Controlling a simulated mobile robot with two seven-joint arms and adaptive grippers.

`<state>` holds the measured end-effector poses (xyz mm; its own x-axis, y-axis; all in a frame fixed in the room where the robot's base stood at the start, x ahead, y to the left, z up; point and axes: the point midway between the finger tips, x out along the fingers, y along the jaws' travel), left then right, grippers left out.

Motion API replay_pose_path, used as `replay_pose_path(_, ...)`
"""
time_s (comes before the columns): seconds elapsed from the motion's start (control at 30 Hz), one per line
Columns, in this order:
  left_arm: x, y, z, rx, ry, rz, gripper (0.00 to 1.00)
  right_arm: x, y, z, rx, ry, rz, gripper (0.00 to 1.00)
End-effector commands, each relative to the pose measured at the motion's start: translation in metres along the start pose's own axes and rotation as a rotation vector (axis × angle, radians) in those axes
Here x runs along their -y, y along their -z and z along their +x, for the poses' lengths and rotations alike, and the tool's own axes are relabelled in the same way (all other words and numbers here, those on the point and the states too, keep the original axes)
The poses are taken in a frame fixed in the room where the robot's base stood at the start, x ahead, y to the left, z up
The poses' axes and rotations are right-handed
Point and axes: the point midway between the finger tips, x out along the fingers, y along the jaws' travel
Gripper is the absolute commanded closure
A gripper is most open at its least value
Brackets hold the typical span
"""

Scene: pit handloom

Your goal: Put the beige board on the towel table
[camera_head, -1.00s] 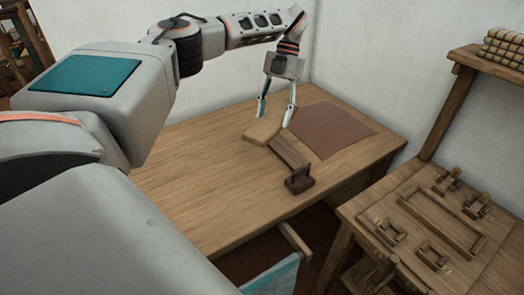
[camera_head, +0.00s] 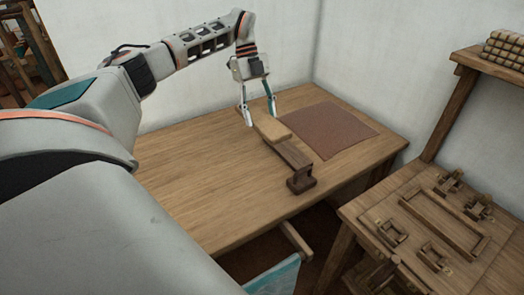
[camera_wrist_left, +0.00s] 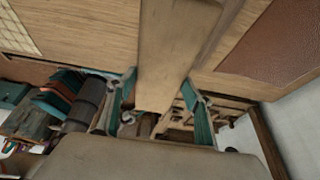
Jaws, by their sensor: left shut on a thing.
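My left gripper (camera_head: 259,110) is over the wooden table (camera_head: 200,165), with its fingers pointing down. It is shut on a light tan board, the beige board (camera_head: 273,129). In the head view the board's near end lies over a darker brown wooden piece (camera_head: 293,157); I cannot tell if they touch. In the left wrist view the beige board (camera_wrist_left: 168,80) runs between the two teal-padded fingers (camera_wrist_left: 160,108). My right gripper is not in view. I cannot tell which surface is the towel table.
A flat reddish-brown mat (camera_head: 330,130) lies right of the board. A dark upright block (camera_head: 300,180) stands at the brown piece's near end. A lower bench with wooden fittings (camera_head: 440,215) is at right. The table's left part is clear. The wrist view shows rolled textiles (camera_wrist_left: 85,100).

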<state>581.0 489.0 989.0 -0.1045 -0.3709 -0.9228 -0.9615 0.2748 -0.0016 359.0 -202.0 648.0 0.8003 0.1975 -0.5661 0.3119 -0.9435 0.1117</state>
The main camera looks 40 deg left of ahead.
Motion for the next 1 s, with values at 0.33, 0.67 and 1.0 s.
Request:
replay_pose_path(0.33,-0.001,-0.034,0.082,-0.002,-0.005,0.0,0.75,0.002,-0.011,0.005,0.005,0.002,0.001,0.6)
replay_pose_path(0.67,0.0,-0.049,0.118,0.0,-0.001,0.002,0.75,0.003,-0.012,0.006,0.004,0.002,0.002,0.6)
replay_pose_path(1.0,0.0,-0.064,0.155,-0.001,-0.003,0.002,0.75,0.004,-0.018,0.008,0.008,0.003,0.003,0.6)
